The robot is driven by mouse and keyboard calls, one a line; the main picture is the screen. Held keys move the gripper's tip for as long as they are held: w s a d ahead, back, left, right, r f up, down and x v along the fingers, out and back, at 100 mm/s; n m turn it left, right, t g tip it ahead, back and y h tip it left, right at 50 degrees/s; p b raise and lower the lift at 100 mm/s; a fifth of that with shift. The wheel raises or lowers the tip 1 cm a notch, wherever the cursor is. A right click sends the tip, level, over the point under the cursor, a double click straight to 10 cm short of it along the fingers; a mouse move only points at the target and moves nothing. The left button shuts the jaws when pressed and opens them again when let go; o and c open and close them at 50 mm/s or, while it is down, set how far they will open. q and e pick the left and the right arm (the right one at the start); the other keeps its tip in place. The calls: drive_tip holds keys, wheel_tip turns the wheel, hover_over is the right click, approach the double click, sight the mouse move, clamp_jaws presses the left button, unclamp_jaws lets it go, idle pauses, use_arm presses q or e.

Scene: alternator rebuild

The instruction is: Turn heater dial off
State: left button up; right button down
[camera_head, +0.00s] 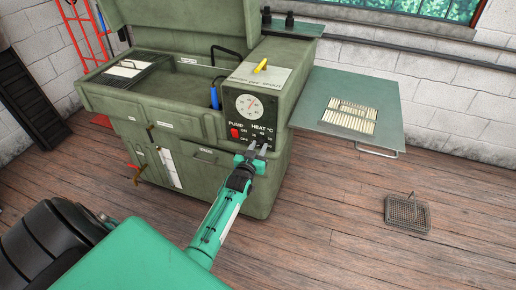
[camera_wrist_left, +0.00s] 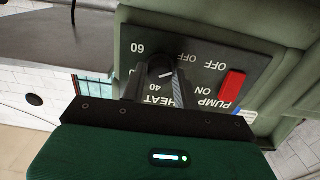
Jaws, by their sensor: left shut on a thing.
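The heater dial (camera_wrist_left: 160,70) is a dark round knob on the black control panel (camera_wrist_left: 205,52), seen upside down in the left wrist view. A short pale mark shows on its face; its exact setting is hard to read. The markings 60, 40 and OFF lie around it. My left gripper (camera_wrist_left: 158,82) has one finger on each side of the dial and is shut on it. In the head view my left gripper (camera_head: 257,149) reaches the panel's lower part, below the HEAT label, and largely hides the dial. My right gripper is not in view.
A red pump switch (camera_head: 235,133) sits beside the dial, below a round white gauge (camera_head: 250,107). The green washer's side shelf (camera_head: 385,103) sticks out at right with a grate on it. A wire basket (camera_head: 407,214) lies on the open wooden floor.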

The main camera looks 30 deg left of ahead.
use_arm(q)
drive_tip(key=o, duration=1)
drive_tip(key=shift+c, duration=0.2)
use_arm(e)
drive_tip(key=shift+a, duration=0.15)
use_arm(q)
drive_tip(key=shift+s, duration=0.1)
drive_tip(key=v, duration=1.3)
drive_tip(key=shift+s+b, duration=0.35)
drive_tip(key=shift+b, duration=0.1)
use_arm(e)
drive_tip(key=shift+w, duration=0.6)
use_arm(q)
drive_tip(key=shift+f, duration=0.1)
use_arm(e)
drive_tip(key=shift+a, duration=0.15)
